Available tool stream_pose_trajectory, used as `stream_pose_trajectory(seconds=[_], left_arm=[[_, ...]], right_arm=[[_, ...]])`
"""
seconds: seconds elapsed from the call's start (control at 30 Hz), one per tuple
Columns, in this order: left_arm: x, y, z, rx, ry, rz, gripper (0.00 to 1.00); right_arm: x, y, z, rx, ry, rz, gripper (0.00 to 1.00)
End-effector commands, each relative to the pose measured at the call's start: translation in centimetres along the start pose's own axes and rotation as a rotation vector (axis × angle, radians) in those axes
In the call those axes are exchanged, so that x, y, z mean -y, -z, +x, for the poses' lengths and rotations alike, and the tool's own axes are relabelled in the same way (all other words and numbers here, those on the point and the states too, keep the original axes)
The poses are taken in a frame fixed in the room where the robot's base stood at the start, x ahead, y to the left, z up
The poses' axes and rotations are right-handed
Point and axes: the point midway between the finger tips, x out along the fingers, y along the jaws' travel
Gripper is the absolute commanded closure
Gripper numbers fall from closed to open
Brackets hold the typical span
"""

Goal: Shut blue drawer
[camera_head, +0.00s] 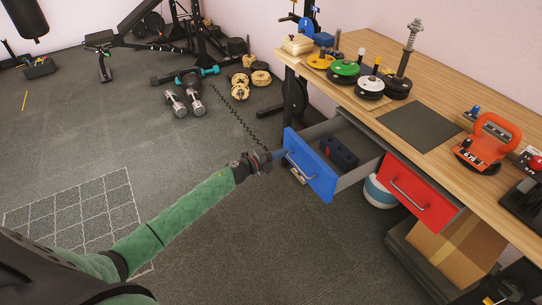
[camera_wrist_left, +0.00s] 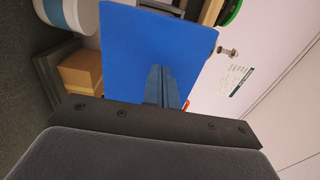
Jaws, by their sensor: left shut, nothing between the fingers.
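The blue drawer (camera_head: 310,165) is pulled out from under the wooden table, with its inside showing and a dark block-like object (camera_head: 339,152) lying in it. It has a metal bar handle (camera_head: 299,167) on its front. My left gripper (camera_head: 279,154) is shut and empty, with its fingertips at the upper left part of the blue front. Whether they touch it I cannot tell. In the left wrist view the blue front (camera_wrist_left: 125,55) fills the middle, and the shut fingers (camera_wrist_left: 160,72) point at it. My right gripper is not in view.
Weight plates (camera_head: 370,85) and an orange kettlebell (camera_head: 488,140) stand on the tabletop. A cardboard box (camera_head: 460,250) and a white-blue ball (camera_head: 378,192) are below.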

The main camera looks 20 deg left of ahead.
Motion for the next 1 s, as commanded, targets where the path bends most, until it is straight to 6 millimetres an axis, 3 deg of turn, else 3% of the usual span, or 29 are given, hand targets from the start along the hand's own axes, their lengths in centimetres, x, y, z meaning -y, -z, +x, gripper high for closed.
stream_pose_trajectory(seconds=[0.2,0.73,0.87,1.0], left_arm=[[0.0,0.0,1.4,0.000,0.000,-0.001,1.00],[0.0,0.0,2.1,0.000,0.001,0.000,1.00],[0.0,-0.1,3.5,0.001,0.001,0.000,1.00],[0.1,-0.1,6.2,0.000,0.002,0.001,1.00]], right_arm=[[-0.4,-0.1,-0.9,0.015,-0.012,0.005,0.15],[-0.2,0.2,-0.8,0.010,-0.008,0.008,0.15],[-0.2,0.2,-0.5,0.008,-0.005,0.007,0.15],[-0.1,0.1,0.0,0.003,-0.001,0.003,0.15]])
